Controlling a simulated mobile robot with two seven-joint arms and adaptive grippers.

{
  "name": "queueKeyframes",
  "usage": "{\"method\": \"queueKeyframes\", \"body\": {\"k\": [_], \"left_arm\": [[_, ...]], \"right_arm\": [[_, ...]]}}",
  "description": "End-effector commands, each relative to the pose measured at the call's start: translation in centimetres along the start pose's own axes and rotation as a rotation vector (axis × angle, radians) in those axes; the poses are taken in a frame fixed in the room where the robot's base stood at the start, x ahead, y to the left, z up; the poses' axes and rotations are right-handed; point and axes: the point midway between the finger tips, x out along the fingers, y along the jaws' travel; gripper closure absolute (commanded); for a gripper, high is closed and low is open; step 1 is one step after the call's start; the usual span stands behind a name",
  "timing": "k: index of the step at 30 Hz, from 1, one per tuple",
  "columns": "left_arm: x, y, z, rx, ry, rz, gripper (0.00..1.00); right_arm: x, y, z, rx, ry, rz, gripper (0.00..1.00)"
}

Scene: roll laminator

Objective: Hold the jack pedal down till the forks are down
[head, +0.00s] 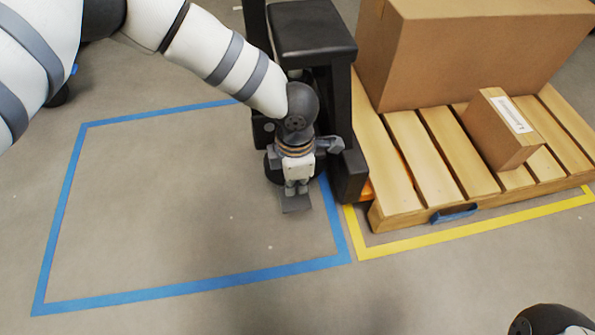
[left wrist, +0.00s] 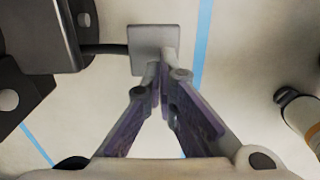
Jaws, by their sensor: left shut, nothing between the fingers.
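The jack pedal (head: 297,204) is a small grey plate low at the front of the dark jack (head: 313,42). It also shows in the left wrist view as a pale grey square (left wrist: 150,38) on a dark rod. My left gripper (head: 296,188) points down, shut and empty, with its fingertips at the pedal. In the left wrist view its fingertips (left wrist: 163,74) meet at the pedal's near edge; I cannot tell how firmly they touch. The forks are hidden by the wooden pallet (head: 392,217); only an orange part (head: 366,188) shows beside it. My right gripper is not in view.
A large cardboard box (head: 470,60) and a smaller labelled box (head: 497,130) stand on the pallet. Yellow tape (head: 440,238) edges the pallet's floor area. Blue tape (head: 190,289) frames a clear floor area at left. A blue item (head: 454,214) is at the pallet's front edge.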

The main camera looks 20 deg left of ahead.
Motion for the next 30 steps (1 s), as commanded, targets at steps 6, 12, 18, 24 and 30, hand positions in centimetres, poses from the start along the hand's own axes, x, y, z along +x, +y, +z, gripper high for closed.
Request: {"method": "queueKeyframes", "body": {"k": [6,12,18,24,30], "left_arm": [[3.6,0.0,0.0,0.002,0.002,0.0,1.0],[4.2,0.1,0.0,0.0,0.0,0.002,1.0],[4.2,0.1,0.0,0.0,0.0,0.002,1.0],[4.8,0.1,-0.1,0.005,0.006,0.078,1.0],[8.3,-0.3,-0.1,0.0,0.001,0.104,1.0]], "right_arm": [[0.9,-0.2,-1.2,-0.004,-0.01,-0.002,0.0],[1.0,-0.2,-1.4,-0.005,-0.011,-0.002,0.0],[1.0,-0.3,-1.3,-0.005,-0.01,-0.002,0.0],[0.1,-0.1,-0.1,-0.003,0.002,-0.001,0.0],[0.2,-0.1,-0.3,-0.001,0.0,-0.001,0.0]]}}
